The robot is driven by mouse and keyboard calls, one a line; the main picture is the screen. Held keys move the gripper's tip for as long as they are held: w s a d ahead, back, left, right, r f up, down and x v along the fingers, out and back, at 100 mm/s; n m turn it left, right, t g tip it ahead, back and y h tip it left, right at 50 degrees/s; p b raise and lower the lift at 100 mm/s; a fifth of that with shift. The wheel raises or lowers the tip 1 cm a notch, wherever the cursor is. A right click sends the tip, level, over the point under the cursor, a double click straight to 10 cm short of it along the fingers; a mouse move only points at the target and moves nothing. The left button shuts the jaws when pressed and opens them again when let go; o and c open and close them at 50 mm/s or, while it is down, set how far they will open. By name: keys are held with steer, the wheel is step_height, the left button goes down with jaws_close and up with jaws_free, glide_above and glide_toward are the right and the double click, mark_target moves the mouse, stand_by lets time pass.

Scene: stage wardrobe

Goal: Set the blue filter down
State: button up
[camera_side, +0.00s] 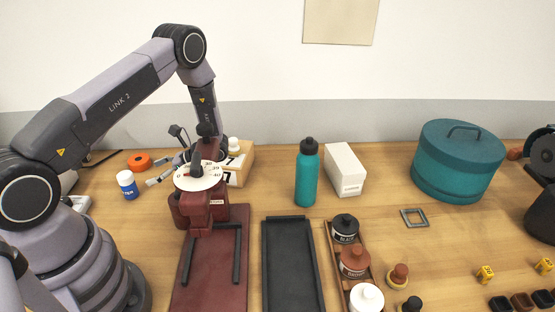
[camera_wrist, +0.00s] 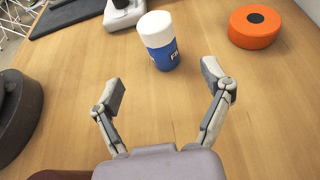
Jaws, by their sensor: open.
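The blue filter (camera_side: 127,186) is a small blue cylinder with a white cap and white lettering. It stands upright on the wooden table (camera_side: 290,232) at the left in the side view. In the wrist view the filter (camera_wrist: 160,42) is at the top middle, beyond my fingertips. My gripper (camera_side: 157,172) is to the right of the filter in the side view, partly hidden behind a dark red device with a white dial. In the wrist view my gripper (camera_wrist: 167,88) has its fingers spread wide, with only bare table between them. Nothing touches the filter.
An orange disc (camera_side: 139,161) lies behind the filter, and in the wrist view the orange disc (camera_wrist: 254,26) is at its right. The dark red device (camera_side: 208,193), a teal bottle (camera_side: 307,178) and a white box (camera_side: 345,169) stand to the right in the side view.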

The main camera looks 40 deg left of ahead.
mark_target(133, 179)
steer(key=x, duration=0.9)
steer(key=shift+s+a, duration=0.3)
steer(key=shift+a, duration=0.05)
steer(key=shift+c, duration=0.2)
steer(key=c, duration=1.3)
steer(key=shift+r, duration=0.2)
